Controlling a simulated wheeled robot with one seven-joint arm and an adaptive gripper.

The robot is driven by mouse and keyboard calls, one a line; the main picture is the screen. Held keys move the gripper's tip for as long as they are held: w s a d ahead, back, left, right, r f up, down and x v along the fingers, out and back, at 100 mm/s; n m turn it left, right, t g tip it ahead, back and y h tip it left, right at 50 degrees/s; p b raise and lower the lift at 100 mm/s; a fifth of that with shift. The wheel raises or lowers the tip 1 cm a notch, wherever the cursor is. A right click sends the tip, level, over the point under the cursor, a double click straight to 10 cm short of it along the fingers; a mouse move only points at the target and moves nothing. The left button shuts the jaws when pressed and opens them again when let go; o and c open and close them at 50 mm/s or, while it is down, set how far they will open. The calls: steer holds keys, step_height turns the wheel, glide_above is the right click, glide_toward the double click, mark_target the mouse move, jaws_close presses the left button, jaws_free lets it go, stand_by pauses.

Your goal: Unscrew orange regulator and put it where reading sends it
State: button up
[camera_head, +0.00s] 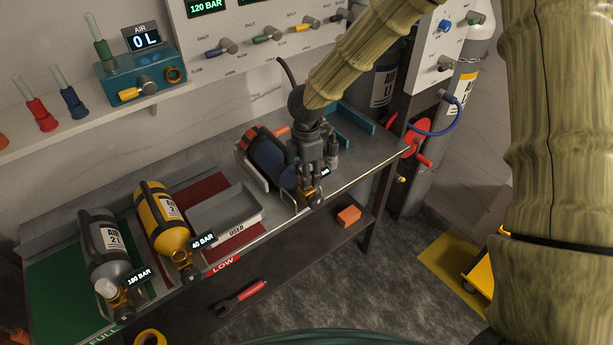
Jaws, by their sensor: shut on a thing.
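My gripper (313,178) points down at the right part of the bench, shut on the brass-coloured regulator (312,196) at the front end of a cylinder. This cylinder (270,157) looks dark blue with orange parts and lies in a pale cradle (291,201). A small dark readout by the regulator is mostly hidden by my fingers, and its number cannot be read. A silver cylinder (103,238) reads 180 BAR on the green FULL area (55,275). The USED tray (232,208) looks empty.
A wall panel (260,20) with several valves stands behind the bench, showing 120 BAR. An AIR box (143,75) reading 0 L sits on the shelf. An orange block (348,216) and a red-handled tool (240,298) lie below. Tall cylinders and a red wheel (413,138) stand right.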

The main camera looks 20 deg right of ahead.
steer(key=shift+r+n+p, duration=0.3)
steer(key=shift+n+p, duration=0.6)
steer(key=n+p, duration=0.3)
steer(key=n, duration=0.1)
steer(key=shift+n+p, duration=0.3)
steer(key=n+p, duration=0.3)
steer(key=n, duration=0.1)
steer(key=shift+p, duration=0.3)
steer(key=n+p, duration=0.3)
steer(key=n, duration=0.1)
steer(key=n+p, duration=0.3)
steer(key=n, duration=0.1)
steer(key=shift+f+n+p, duration=0.2)
steer(key=shift+n+p, duration=0.1)
steer(key=shift+n, duration=0.2)
steer(key=n, duration=0.4)
steer(key=shift+n, duration=0.3)
steer(key=n, duration=0.3)
